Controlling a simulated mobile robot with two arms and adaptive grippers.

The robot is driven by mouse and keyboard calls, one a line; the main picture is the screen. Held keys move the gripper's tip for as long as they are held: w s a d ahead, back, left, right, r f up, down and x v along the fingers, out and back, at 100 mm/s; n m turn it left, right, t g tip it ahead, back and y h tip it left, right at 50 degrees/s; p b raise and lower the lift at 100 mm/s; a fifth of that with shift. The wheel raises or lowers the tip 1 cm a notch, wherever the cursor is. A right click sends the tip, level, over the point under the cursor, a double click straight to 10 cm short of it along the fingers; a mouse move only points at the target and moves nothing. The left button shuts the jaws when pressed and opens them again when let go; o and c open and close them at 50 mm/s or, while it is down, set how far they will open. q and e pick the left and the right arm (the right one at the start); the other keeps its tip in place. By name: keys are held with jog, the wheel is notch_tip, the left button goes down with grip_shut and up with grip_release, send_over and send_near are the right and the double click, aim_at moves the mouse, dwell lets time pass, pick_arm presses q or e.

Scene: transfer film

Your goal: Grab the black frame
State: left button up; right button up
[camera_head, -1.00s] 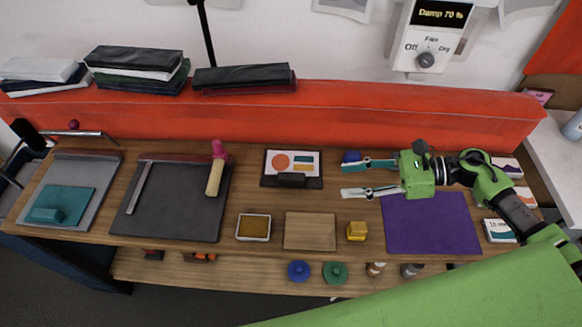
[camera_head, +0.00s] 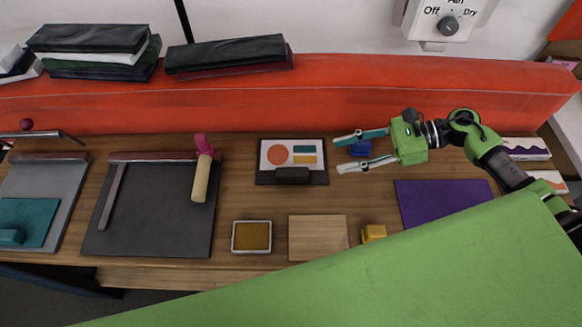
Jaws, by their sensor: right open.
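The black frame (camera_head: 262,178) lies on the wooden table at the back middle. It holds a white sheet with an orange circle and blue and yellow bars, and a dark block (camera_head: 292,175) sits along its front edge. My right gripper (camera_head: 343,154) comes in from the right with its fingers apart and pointing left. Its fingertips are just right of the frame and do not touch it. A blue object (camera_head: 360,148) shows between and behind the fingers. My left gripper is not in view.
A squeegee-like tool (camera_head: 203,170) with a pink end rests on a dark board (camera_head: 150,215) at left. In front are a yellow-filled tray (camera_head: 251,237), a wooden board (camera_head: 317,236) and a yellow block (camera_head: 373,233). A purple sheet (camera_head: 440,200) lies at right. A red ledge (camera_head: 330,95) runs behind.

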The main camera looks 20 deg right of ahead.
aim_at(295, 172)
notch_tip(295, 172, down, 3)
jog(key=shift+w+r+b, duration=0.15)
jog(key=shift+r+b, duration=0.05)
jog(key=shift+b, duration=0.5)
jog(key=shift+w+a+f, duration=0.1)
jog(key=shift+a, duration=0.1)
jog(key=p+x, duration=0.3)
jog(key=x, duration=0.4)
jog(key=shift+a, duration=0.45)
jog(key=shift+w+a+f+p, duration=0.1)
jog(key=shift+a+p, duration=0.35)
jog(key=shift+p, duration=0.1)
jog(key=p+x, duration=0.1)
jog(key=x, duration=0.2)
jog(key=p+x, duration=0.1)
jog(key=shift+s+a+p, duration=0.2)
jog(key=shift+s+p, duration=0.1)
jog(key=shift+a+f, duration=0.15)
jog(key=shift+f, duration=0.05)
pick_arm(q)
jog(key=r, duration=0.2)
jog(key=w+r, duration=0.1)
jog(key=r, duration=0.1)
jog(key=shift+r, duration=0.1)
pick_arm(e)
grip_shut()
